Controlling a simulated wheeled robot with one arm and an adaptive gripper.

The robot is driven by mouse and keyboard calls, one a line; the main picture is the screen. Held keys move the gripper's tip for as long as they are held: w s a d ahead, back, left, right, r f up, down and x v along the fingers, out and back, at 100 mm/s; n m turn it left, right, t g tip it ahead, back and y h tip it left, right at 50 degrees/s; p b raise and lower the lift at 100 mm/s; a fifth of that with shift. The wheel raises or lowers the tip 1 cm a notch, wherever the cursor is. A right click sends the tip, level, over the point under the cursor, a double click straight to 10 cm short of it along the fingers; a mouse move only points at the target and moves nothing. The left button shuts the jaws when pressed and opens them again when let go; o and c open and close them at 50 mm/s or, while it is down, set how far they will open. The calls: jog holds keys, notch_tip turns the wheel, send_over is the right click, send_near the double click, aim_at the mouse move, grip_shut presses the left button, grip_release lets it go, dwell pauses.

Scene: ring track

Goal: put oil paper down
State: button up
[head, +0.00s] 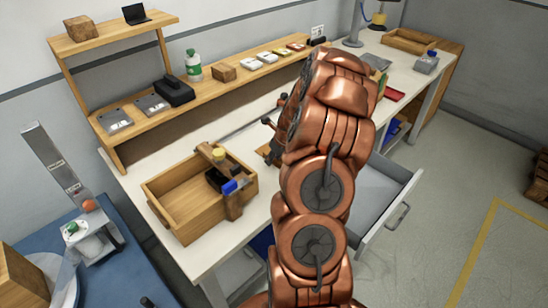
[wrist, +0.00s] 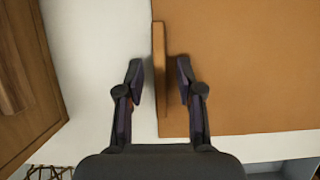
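In the wrist view a flat orange-brown sheet (wrist: 245,65), which looks like the oil paper, lies over the white table top (wrist: 95,50). A thin upright brown strip (wrist: 159,65) stands at its left edge; I cannot tell whether it is part of the sheet. My gripper (wrist: 159,75) is open, with one finger on each side of this strip and a visible gap on both sides. In the head view my copper-coloured arm hides most of the gripper and the sheet.
A wooden box (head: 165,216) with tools on its edge stands at the table's left end. A drawer (head: 375,200) is pulled open at the front. A raised wooden shelf (head: 215,91) with small items runs along the back.

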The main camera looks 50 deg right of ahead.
jog(key=shift+r, duration=0.1)
jog(key=b+v, duration=0.3)
jog(key=v, duration=0.9)
jog(key=shift+b, duration=0.3)
dwell(0.3)
